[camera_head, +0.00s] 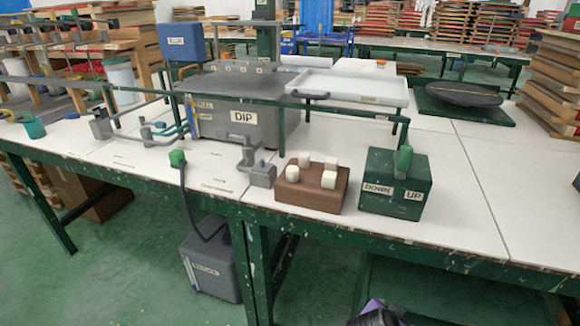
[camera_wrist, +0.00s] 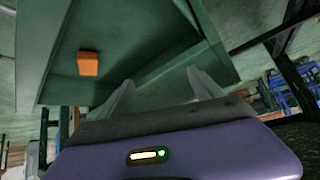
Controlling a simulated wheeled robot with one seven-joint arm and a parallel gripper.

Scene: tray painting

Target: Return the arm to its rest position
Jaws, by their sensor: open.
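My gripper (camera_wrist: 163,88) shows in the wrist view with its two pale fingers spread apart and nothing between them. Beyond the fingers is a dark green surface with a raised edge, and a small orange block (camera_wrist: 88,63) shows on it. In the head view, a purple and black piece of my own arm shows at the bottom edge, in front of and below the table (camera_head: 480,215). The fingers cannot be made out in that view.
The table's green front edge runs across the head view. On it stand a grey DIP tank (camera_head: 275,125), a white tray (camera_head: 350,88), a brown block with white knobs (camera_head: 290,190) and a green DOWN/UP box (camera_head: 385,205). A grey box (camera_head: 210,270) stands below.

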